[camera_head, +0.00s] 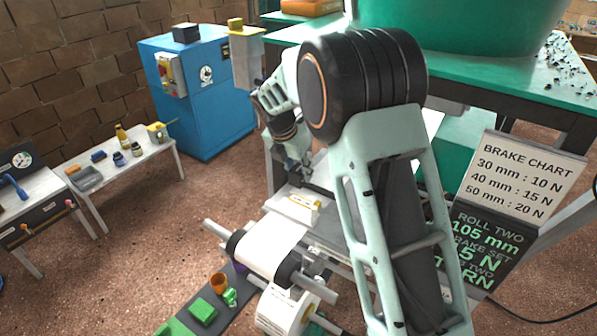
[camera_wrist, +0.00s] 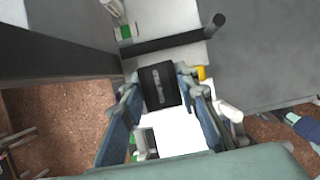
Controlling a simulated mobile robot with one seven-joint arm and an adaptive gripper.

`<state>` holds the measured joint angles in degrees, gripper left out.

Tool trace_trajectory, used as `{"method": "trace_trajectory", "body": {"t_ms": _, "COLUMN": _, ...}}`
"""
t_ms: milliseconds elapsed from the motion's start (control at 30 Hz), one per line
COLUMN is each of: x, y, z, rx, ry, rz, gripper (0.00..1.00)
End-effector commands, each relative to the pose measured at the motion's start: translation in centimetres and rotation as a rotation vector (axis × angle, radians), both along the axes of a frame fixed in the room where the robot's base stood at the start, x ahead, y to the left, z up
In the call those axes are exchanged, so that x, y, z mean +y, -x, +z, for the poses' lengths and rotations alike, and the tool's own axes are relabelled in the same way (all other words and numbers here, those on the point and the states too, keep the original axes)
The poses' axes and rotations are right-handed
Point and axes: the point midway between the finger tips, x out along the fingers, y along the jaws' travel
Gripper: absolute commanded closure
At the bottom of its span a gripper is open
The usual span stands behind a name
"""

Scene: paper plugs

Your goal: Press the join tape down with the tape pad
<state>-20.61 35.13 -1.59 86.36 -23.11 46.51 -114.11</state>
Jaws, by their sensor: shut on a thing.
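My gripper (camera_wrist: 161,76) is shut on a dark block with small pale lettering, which looks like the tape pad (camera_wrist: 160,87). The pad sits between the two fingers, over or near the white paper web (camera_wrist: 178,130); I cannot tell whether it touches. In the head view my gripper (camera_head: 303,174) is low over the machine, just behind a pale plate (camera_head: 291,208) with a small white and yellow piece (camera_head: 305,202) on it. The pad is not clear there. I cannot make out the join tape for sure; the pad and fingers hide part of the web.
A paper-covered roller (camera_head: 268,248) and a white paper roll (camera_head: 283,312) are in front. A dark bar (camera_wrist: 175,43) crosses the web beyond the pad. The brake chart sign (camera_head: 524,172) stands right. A blue cabinet (camera_head: 193,95) and side table (camera_head: 120,172) stand left; floor between is clear.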

Motion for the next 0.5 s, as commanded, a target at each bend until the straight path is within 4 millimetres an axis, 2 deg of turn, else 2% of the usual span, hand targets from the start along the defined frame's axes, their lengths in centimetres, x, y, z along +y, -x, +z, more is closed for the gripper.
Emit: {"method": "trace_trajectory", "body": {"t_ms": 500, "x": 0.0, "y": 0.0, "z": -5.1, "rx": 0.0, "ry": 0.001, "rz": 0.0, "gripper": 0.91}}
